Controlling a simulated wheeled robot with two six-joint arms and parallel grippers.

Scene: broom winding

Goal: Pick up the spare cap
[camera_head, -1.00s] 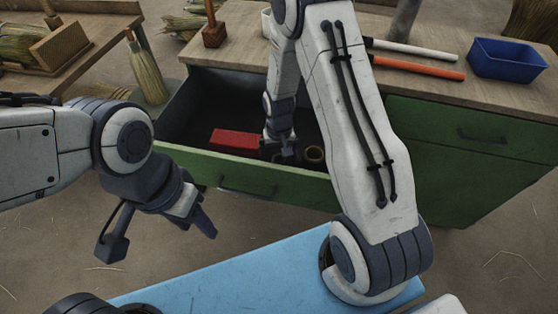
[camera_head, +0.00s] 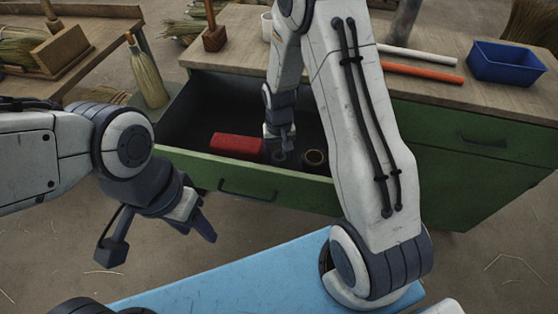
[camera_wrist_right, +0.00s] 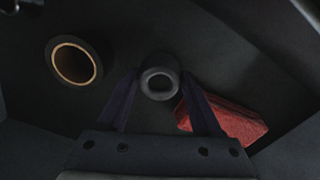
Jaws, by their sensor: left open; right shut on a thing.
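The spare cap appears to be the dark round piece with a hollow centre (camera_wrist_right: 159,79) between my right fingertips in the right wrist view. In the head view it is a small dark shape (camera_head: 279,158) just under the fingers. My right gripper (camera_head: 280,148) reaches down into the open drawer and is shut on the cap; its fingers also show in the right wrist view (camera_wrist_right: 160,84). I cannot tell whether the cap still touches the drawer floor. My left gripper (camera_head: 203,222) is open and empty, in front of the drawer at the left.
The drawer (camera_head: 262,182) also holds a red box (camera_head: 236,146) left of my right gripper and a dark roll with a brown inside (camera_head: 314,158) to its right. Above, the bench top carries a blue bin (camera_head: 506,62) and white and orange rods (camera_head: 423,73).

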